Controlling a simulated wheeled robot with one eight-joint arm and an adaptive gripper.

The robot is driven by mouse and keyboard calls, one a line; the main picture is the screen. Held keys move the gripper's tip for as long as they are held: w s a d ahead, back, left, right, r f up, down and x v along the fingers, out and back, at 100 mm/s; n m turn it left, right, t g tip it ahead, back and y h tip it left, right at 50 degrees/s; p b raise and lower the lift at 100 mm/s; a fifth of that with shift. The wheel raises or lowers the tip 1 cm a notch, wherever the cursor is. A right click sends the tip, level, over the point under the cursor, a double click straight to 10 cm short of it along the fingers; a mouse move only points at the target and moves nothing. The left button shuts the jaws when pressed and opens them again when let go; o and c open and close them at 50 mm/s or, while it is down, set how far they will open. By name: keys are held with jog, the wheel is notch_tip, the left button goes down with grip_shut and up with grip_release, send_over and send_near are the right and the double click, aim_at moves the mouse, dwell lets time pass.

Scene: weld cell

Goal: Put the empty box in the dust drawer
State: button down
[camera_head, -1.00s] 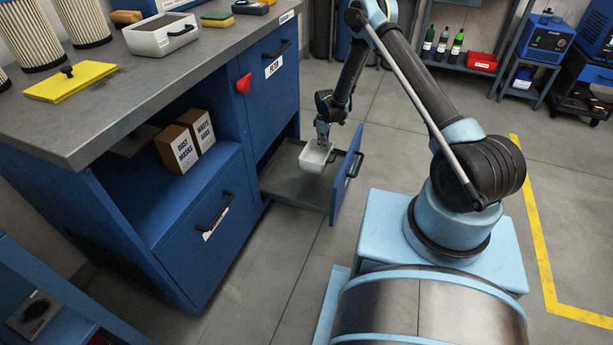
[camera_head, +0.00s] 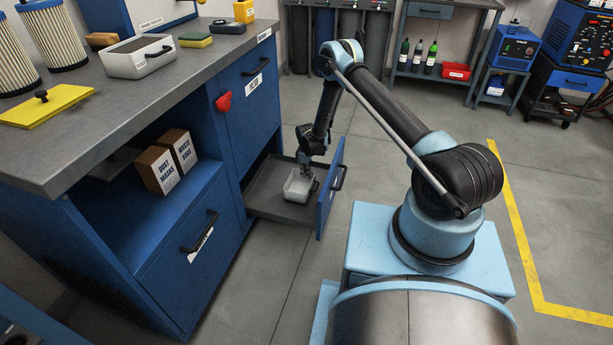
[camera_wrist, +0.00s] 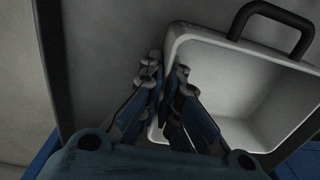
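The empty box (camera_head: 299,187) is white with a dark handle and sits low inside the open drawer (camera_head: 262,199), apparently on its floor. The drawer has a grey inside and a blue front with a black handle. My gripper (camera_head: 304,168) reaches down into the drawer at the box. In the wrist view, the fingers (camera_wrist: 166,72) stand on either side of the box's left wall and look closed on it. The white box (camera_wrist: 235,80) is empty inside there, with its black handle at the upper right. The lower fingertips are partly hidden.
A white bin (camera_head: 140,56) with dark contents stands on the workbench (camera_head: 95,122), near a yellow lid (camera_head: 45,106) and filters. Two cartons (camera_head: 166,160) sit on the open shelf. The drawer front (camera_head: 330,188) stands up right of my gripper. The floor ahead is clear.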

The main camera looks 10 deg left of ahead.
jog(key=shift+f, duration=0.35)
jog(key=c, duration=1.8)
grip_release()
jog(key=shift+r, duration=0.1)
notch_tip(320, 180, up, 12)
jog(key=shift+w+r, duration=0.15)
